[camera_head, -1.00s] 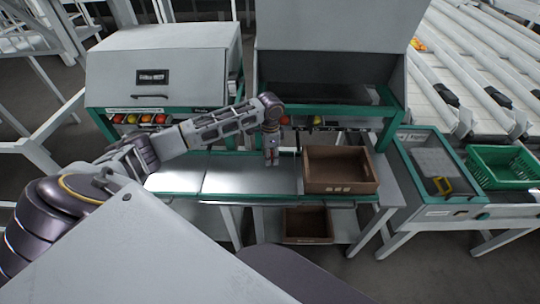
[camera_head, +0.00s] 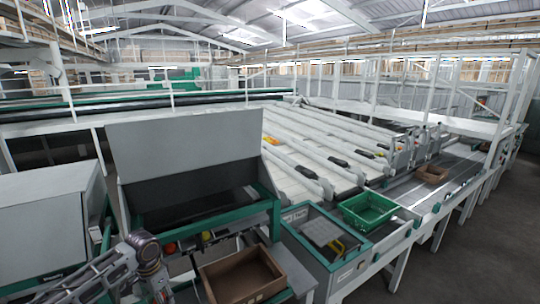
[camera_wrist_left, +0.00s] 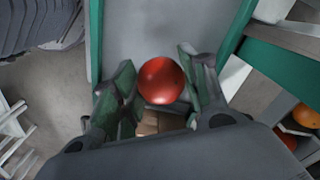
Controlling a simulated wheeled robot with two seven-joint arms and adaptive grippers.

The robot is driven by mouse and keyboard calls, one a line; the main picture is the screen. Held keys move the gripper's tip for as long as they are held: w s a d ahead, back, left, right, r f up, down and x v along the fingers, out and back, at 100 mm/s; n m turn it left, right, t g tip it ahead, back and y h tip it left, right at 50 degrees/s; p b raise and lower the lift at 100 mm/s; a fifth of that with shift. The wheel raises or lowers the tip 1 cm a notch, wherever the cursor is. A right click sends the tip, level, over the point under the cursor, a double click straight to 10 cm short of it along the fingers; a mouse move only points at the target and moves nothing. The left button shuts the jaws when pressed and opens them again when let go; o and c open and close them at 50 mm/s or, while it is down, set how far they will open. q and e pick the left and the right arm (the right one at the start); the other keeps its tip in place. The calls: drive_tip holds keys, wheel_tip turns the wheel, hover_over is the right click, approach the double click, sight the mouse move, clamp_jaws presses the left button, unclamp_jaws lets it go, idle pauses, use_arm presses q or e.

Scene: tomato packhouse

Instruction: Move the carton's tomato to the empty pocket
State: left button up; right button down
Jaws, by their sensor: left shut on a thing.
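A red tomato (camera_wrist_left: 161,80) sits between the two green-padded fingers of my left gripper (camera_wrist_left: 158,88) in the left wrist view, and the gripper is shut on it. In the head view my left arm (camera_head: 140,255) comes in at the bottom left. Its wrist hangs down at the lower edge, and the tomato cannot be made out there. A brown open carton (camera_head: 242,276) stands right of that wrist; no tomato shows in its visible part. A red-orange tomato (camera_head: 170,247) and a yellow one (camera_head: 206,236) sit under the front of the green-framed machine. I cannot make out the empty pocket.
The grey open hopper (camera_head: 195,160) rises behind my arm, with a closed grey cabinet (camera_head: 50,220) to its left. A green-edged bench (camera_head: 345,272) and a green crate (camera_head: 368,210) stand right of the carton. Orange and red tomatoes (camera_wrist_left: 304,115) show at the wrist view's right.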

use_arm(q)
drive_tip(key=shift+s+a+r+n, duration=0.1)
drive_tip(key=shift+n, duration=0.7)
drive_tip(key=shift+s+r+n, duration=0.25)
drive_tip(key=shift+r+n, duration=0.05)
drive_tip(key=shift+n, duration=0.8)
drive_tip(key=shift+s+d+r+n, duration=0.2)
drive_tip(key=shift+d+r+n, duration=0.25)
drive_tip(key=shift+d+n, duration=0.45)
drive_tip(key=s+d, duration=0.3)
drive_tip(key=d, duration=0.8)
drive_tip(key=shift+s+d+f, duration=0.25)
drive_tip(key=shift+f, duration=0.15)
